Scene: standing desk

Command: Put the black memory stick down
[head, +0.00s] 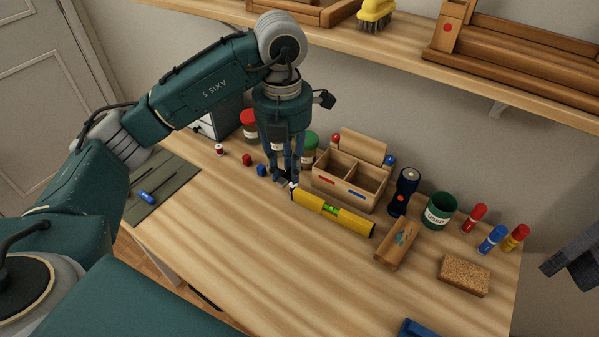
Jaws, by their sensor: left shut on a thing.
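My left gripper (286,182) comes down from above at the middle of the desk, fingers pointing down. Its fingers are shut on a small dark thing between the tips, which I take to be the black memory stick (285,180); the fingers hide most of it. The fingertips are close to the desk top (250,220), at the left end of the yellow spirit level (333,210) and in front of the wooden organizer's left side. I cannot tell whether the stick touches the desk.
A wooden organizer (350,192) with two compartments, marked red and blue, stands right of the gripper. Red (247,159) and blue (262,169) small blocks lie left. A torch (404,190), green tin (440,212) and cork block (464,276) stand right.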

